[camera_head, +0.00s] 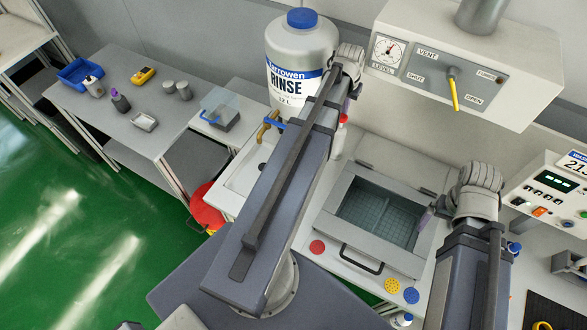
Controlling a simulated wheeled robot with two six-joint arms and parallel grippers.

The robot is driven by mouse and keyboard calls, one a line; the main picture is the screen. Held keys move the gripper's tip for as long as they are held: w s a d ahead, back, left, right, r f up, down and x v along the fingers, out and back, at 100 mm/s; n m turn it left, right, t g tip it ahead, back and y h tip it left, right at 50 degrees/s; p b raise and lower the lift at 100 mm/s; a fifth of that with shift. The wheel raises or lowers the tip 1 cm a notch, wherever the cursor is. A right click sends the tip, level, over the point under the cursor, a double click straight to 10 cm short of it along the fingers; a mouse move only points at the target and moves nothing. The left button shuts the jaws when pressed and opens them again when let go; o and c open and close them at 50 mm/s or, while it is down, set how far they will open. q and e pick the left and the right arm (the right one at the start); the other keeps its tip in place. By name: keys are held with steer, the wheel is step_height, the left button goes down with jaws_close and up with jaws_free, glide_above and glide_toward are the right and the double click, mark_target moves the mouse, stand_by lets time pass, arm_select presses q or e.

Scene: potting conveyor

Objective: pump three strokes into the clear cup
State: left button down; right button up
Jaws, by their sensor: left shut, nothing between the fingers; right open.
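I cannot make out a clear cup or a pump in the head view. My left arm reaches across the middle. Its gripper (354,93) shows only as a small part below the wrist, right of the large rinse bottle (290,75); it is shut with nothing in it. A small white bottle with a red band (342,121) stands just below it, partly hidden by the arm. My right gripper (427,218) is open and empty over the right edge of a grey box with a window (347,250). Its fingers are partly hidden by the wrist.
A control panel with a yellow lever (453,92) overhangs the back right. A sink with a brass tap (267,126) lies left of my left arm. A red stool (207,207) stands below it. The side table (120,75) holds several small items. Green floor is free at left.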

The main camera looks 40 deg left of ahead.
mark_target(343, 116)
arm_select(q)
steer(key=shift+f, duration=0.2)
steer(key=shift+f+b, duration=1.4)
steer(key=shift+b, duration=0.1)
steer(key=shift+r, duration=0.3)
steer(key=shift+r+p, duration=1.4)
steer(key=shift+p, duration=0.25)
steer(key=shift+f, duration=0.2)
steer(key=shift+f+b, duration=1.35)
steer(key=shift+b, duration=0.2)
steer(key=shift+r+p, duration=1.5)
steer(key=shift+p, duration=0.05)
